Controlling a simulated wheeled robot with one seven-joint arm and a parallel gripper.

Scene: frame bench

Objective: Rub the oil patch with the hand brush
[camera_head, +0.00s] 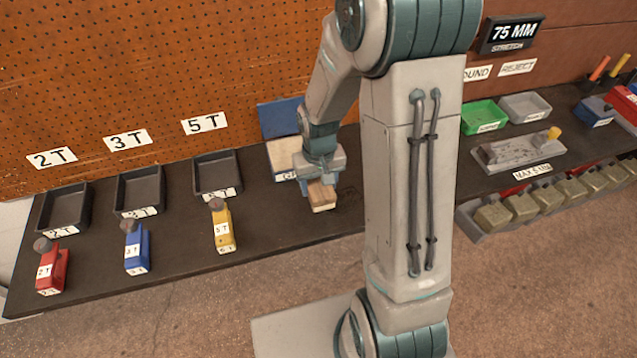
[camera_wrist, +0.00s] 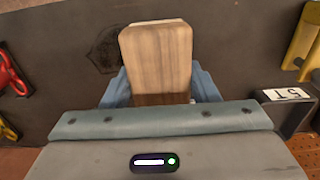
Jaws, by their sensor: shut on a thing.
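The hand brush (camera_head: 321,196) shows as a pale wooden block in the head view, and its wood fills the middle of the wrist view (camera_wrist: 156,55). My gripper (camera_head: 320,180) is shut on it, with a finger on each side in the wrist view (camera_wrist: 160,88). The bristles are hidden. The oil patch (camera_wrist: 104,50) is a dark, uneven stain on the bench, just left of the brush in the wrist view. In the head view it shows faintly right of the brush (camera_head: 348,198). I cannot tell whether the brush touches the bench.
Black trays (camera_head: 64,208) marked 2T, 3T and 5T stand left on the dark bench (camera_head: 180,262), with red, blue and yellow jacks (camera_head: 223,230) before them. A blue-backed box (camera_head: 281,118) stands close behind my gripper. Green and grey trays (camera_head: 484,117) are right of my arm.

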